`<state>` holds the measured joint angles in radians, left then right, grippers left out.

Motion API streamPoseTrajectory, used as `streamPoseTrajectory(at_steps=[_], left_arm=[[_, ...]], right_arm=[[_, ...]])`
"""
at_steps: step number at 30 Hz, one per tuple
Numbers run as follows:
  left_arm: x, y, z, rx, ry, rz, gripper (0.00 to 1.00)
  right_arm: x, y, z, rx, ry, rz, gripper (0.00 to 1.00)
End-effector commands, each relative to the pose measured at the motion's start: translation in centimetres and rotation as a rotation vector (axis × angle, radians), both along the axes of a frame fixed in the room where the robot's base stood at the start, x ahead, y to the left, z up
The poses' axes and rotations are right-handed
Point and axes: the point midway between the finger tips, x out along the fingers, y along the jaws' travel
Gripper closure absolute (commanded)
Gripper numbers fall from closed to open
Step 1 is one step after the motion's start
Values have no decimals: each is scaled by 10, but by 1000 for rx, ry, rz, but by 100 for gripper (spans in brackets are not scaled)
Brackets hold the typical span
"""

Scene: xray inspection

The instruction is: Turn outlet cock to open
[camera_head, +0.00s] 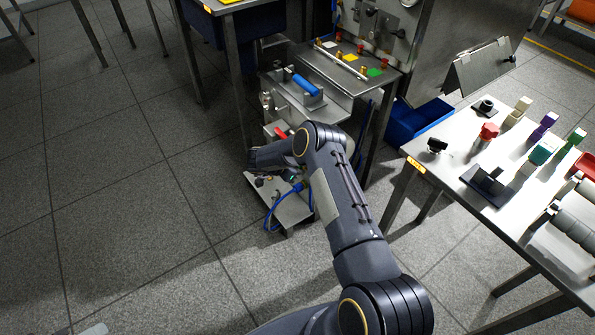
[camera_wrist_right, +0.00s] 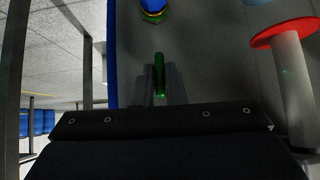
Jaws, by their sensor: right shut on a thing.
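My right arm reaches down to the low steel unit, and its right gripper (camera_head: 255,160) is dark and partly hidden by my own wrist in the head view. In the right wrist view the gripper (camera_wrist_right: 162,88) is shut on a thin green handle (camera_wrist_right: 159,70), which looks like the outlet cock's lever. The handle stands upright in that picture, between the two fingers. The cock's body is not clear in either view, and how far it is turned cannot be told. My left gripper is not in view.
A blue cable (camera_head: 271,208) hangs by the low plate (camera_head: 289,210). In the wrist view a red-flanged pipe (camera_wrist_right: 290,70) stands at right. A steel table (camera_head: 462,160) with small items is at right.

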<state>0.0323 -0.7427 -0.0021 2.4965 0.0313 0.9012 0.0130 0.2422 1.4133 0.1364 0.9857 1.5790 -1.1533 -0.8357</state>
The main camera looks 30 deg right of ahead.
Motion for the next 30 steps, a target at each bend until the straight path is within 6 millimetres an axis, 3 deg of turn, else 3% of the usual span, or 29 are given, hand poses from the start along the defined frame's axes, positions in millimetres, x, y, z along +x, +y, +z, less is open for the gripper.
streamPoseTrajectory(at_steps=[18,19,23,30], left_arm=[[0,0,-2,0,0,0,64],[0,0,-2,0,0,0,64],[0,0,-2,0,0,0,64],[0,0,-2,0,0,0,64]], right_arm=[[1,1,0,-2,40,2,100],[1,1,0,-2,40,2,87],[1,0,0,-3,39,1,70],[0,0,0,-3,40,1,69]])
